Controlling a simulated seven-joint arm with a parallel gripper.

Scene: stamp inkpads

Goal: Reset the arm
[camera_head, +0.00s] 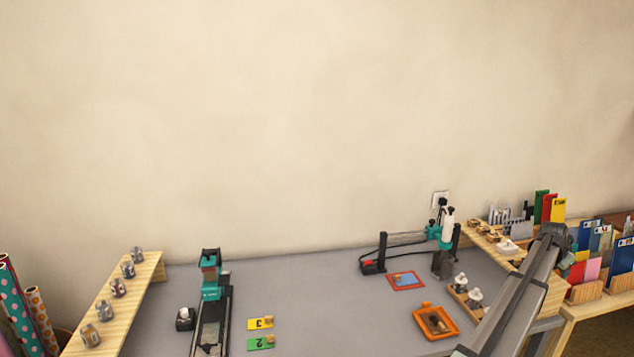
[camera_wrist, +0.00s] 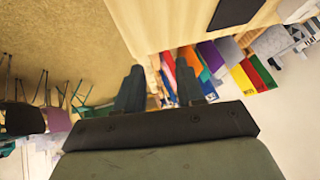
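My gripper (camera_wrist: 160,82) shows in the wrist view with its two dark fingers apart and nothing between them. Beyond the fingers are colored folders or cards and a light wooden surface. In the head view my grey arm (camera_head: 515,300) reaches up along the right side of the grey table (camera_head: 330,300). Its upper end is near the right wooden shelf, and I cannot make out the fingertips there.
An orange-rimmed blue pad (camera_head: 406,280), an orange tray (camera_head: 421,327), a yellow card (camera_head: 255,324) and a green card (camera_head: 255,344) lie on the table. A black-and-teal device (camera_head: 211,292) stands left. Jars line the left wooden shelf (camera_head: 101,314). Mid-table is clear.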

